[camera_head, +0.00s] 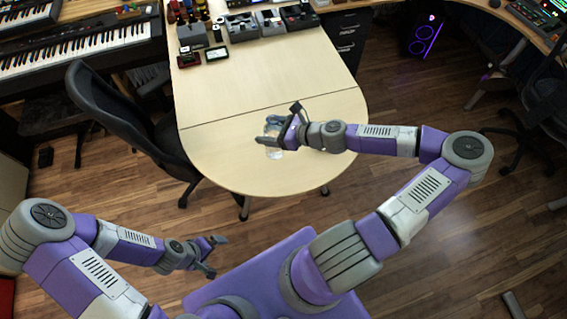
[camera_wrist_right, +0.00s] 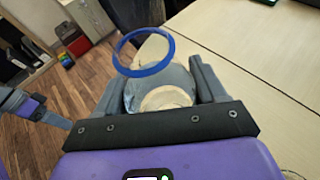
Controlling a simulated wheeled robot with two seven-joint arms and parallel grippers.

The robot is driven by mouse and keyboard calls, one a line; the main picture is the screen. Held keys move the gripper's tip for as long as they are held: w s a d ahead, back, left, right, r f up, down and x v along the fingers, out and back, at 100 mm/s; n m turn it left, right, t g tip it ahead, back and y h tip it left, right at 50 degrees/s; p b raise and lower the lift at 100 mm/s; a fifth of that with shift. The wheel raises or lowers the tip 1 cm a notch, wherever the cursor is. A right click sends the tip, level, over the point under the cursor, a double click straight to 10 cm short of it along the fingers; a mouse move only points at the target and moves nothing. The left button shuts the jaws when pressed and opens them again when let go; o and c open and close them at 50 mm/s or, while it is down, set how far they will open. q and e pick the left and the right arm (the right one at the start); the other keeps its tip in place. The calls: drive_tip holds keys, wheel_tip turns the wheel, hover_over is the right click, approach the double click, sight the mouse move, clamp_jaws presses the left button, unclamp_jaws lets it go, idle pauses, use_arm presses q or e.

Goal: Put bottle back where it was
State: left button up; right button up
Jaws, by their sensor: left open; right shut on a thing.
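The clear bottle (camera_head: 275,154), bluish at one end, is over the rounded near end of the light wood table (camera_head: 225,165). My right gripper (camera_head: 279,124) is shut on it and partly hides it. In the right wrist view the bottle (camera_wrist_right: 165,78) sits between the two fingers (camera_wrist_right: 155,90), with a blue ring at its far end. I cannot tell whether it touches the tabletop. My left gripper (camera_head: 214,256) is open and empty, low at the left of my base, away from the table.
Pedals and small boxes (camera_head: 245,25) crowd the table's far end; the middle is bare. A black chair (camera_head: 130,125) stands against the table's left side. Keyboards (camera_head: 80,50) are at the far left. A dark computer case (camera_head: 425,35) with purple rings stands at the back right.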

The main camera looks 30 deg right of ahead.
drive_tip(key=shift+s+d+f+m+t+h, duration=0.15)
drive_tip(key=shift+d+f+m+t+h, duration=0.1)
drive_tip(key=shift+d, duration=0.2)
drive_tip(key=shift+s+d+f+m+t+h, duration=0.15)
drive_tip(key=shift+d+m+h, duration=0.1)
drive_tip(key=shift+d, duration=0.2)
wheel_tip(320, 180, down, 4)
drive_tip(key=shift+w+f+b, duration=0.1)
drive_tip(key=shift+f+b, duration=0.1)
drive_tip(key=shift+b, duration=0.9)
drive_tip(key=shift+f+b, duration=0.7)
drive_tip(key=shift+f, duration=1.55)
drive_tip(key=shift+f, duration=0.2)
drive_tip(key=o, duration=1.3)
drive_tip(key=shift+r, duration=0.1)
